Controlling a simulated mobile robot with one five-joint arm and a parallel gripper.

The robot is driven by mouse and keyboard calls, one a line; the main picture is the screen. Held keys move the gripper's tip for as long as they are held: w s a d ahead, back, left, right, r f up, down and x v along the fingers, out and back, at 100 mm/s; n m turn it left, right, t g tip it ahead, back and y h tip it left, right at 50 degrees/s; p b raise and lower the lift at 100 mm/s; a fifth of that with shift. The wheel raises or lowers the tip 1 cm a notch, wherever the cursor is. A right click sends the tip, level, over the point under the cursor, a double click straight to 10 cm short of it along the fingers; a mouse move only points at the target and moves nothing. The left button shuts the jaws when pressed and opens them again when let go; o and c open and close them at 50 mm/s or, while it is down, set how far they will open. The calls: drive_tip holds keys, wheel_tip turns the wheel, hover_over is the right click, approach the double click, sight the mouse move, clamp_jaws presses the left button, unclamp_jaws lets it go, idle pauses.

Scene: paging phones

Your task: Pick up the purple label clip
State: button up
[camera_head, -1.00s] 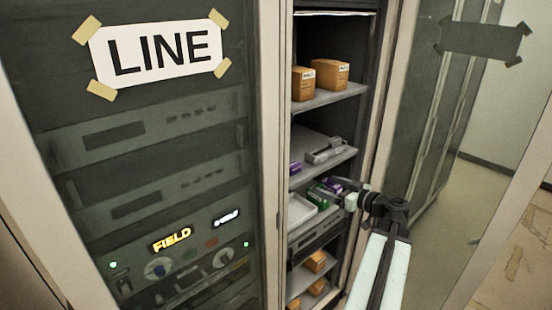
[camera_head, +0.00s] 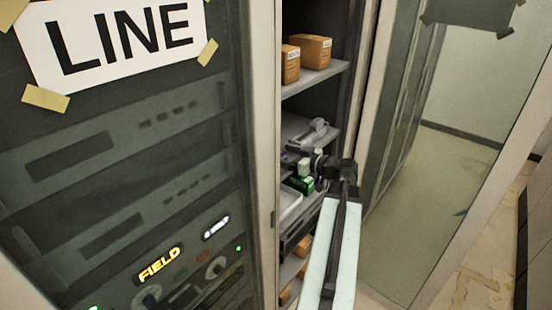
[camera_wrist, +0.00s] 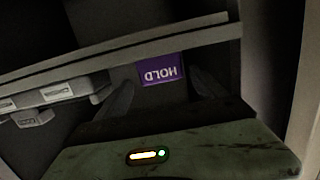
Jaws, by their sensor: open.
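The purple label clip (camera_wrist: 160,72) shows in the wrist view with the word HOLD upside down on it. It sits against a grey shelf edge, between the fingers of my gripper (camera_wrist: 162,82) in the picture. The fingers are apart and nothing is held; I cannot tell the distance left to the clip.
A grey device (camera_head: 313,132) stands on the shelf behind. Orange boxes (camera_head: 313,51) stand on the shelf above. The cabinet's frame and an open door (camera_head: 400,130) flank the opening.

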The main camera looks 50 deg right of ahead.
drive_tip(key=w, duration=0.3)
drive_tip(key=w+f+b, duration=0.1)
drive_tip(key=w, duration=0.1)
drive_tip(key=shift+a, duration=0.4)
drive_tip(key=shift+s, duration=0.15)
drive_tip(key=shift+c, duration=0.3)
drive_tip(key=c, duration=1.3)
drive_tip(key=shift+c, duration=0.2)
drive_tip(key=shift+r, duration=0.15)
